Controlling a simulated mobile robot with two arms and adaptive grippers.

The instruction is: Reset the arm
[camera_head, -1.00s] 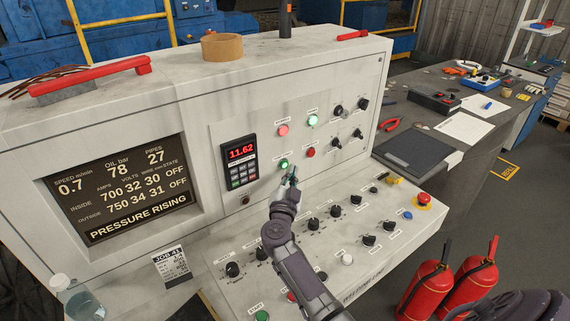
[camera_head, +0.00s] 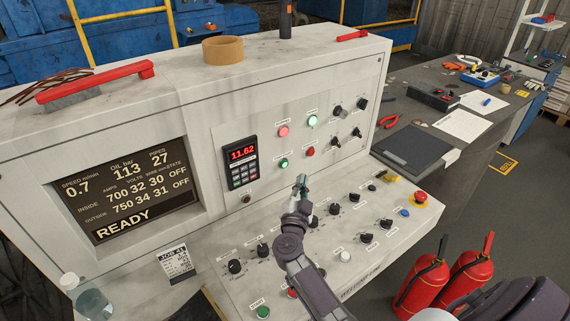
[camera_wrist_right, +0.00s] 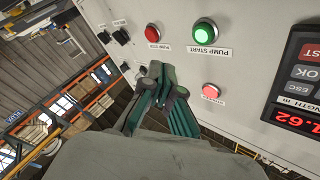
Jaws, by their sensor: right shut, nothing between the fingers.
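My right gripper (camera_head: 301,184) is shut and empty in front of the control panel, above the sloped console. Its fingers (camera_wrist_right: 160,76) are close together in the right wrist view, apart from the buttons. The green PUMP START button (camera_head: 283,163) is lit and also shows in the right wrist view (camera_wrist_right: 205,32). The red button (camera_head: 310,152) beside it shows in the right wrist view (camera_wrist_right: 152,33) too. The screen (camera_head: 122,201) reads READY with oil at 113 bar. My left gripper is not in view.
Several black knobs (camera_head: 334,209) and a red emergency button (camera_head: 421,198) stand on the console around and below the arm. Two red fire extinguishers (camera_head: 421,286) stand at the lower right. A grey workbench (camera_head: 455,148) with tools is behind them.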

